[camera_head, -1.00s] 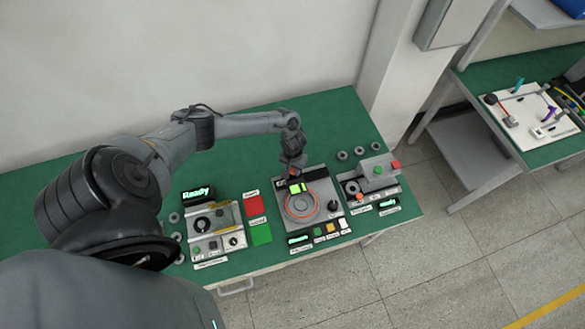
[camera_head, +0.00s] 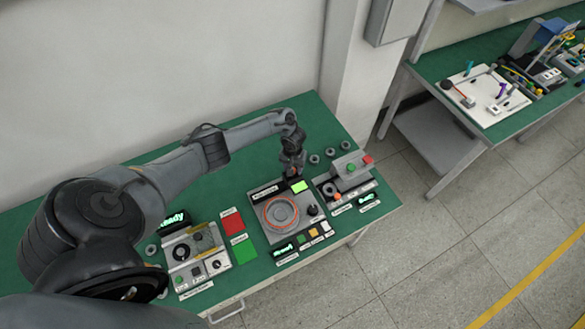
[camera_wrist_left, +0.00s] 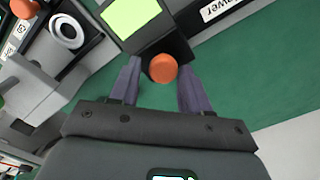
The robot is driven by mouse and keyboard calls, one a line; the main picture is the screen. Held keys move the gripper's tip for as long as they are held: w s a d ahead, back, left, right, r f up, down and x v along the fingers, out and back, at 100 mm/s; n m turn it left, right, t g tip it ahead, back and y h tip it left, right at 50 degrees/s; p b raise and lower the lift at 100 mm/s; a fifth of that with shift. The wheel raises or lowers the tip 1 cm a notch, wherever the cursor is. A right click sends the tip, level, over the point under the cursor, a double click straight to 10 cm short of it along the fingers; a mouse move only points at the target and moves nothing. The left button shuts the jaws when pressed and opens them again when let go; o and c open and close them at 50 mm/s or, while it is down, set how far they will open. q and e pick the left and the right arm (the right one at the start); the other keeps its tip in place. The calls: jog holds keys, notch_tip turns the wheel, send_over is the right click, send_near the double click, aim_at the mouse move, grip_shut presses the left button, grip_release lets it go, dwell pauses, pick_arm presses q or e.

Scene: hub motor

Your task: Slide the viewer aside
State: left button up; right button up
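The viewer seems to be the dark block with a lit pale-green screen (camera_head: 300,186) at the upper right of the middle panel (camera_head: 254,225). In the left wrist view the green screen (camera_wrist_left: 130,14) shows at the top, with an orange round knob (camera_wrist_left: 163,68) on the dark block's near end. My left gripper (camera_head: 293,175) is just behind the screen. In the left wrist view its two fingers (camera_wrist_left: 158,85) stand apart, one on each side of the knob, with a small gap visible on the left. Contact on the right is unclear. My right gripper is not in view.
Left of the panel are a station with a black knob (camera_head: 181,252), a red pad (camera_head: 233,224) and a green pad (camera_head: 243,250). Close on the right stands a grey box with buttons (camera_head: 352,173). Several metal rings lie behind it. Green table is clear behind my gripper.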

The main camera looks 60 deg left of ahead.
pick_arm(q)
jog(key=shift+o, duration=0.8)
jog(key=shift+r, duration=0.5)
notch_tip(320, 180, up, 10)
jog(key=p, duration=0.2)
jog(key=shift+s+f, duration=0.1)
jog(key=shift+f, duration=0.05)
